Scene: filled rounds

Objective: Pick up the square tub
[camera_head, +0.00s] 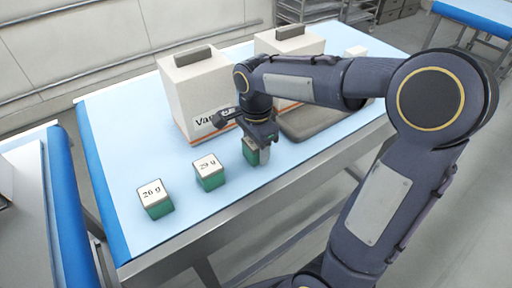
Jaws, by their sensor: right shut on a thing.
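Three square tubs with green bodies show on the light blue table (185,232). One tub (157,203) with a pale lid reading "26 g" stands at the near left. Another tub (211,180), reading "29 g", stands to its right. My right gripper (258,150) points down and is shut on the third tub (251,156), whose top is mostly hidden by the gripper. I cannot tell whether this tub touches the table. My left gripper is not in view.
A white box (194,88) with a grey handle and partly hidden lettering stands behind the tubs. A second white box (290,45) stands farther right. A grey-brown pad (310,124) lies right of the gripper.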

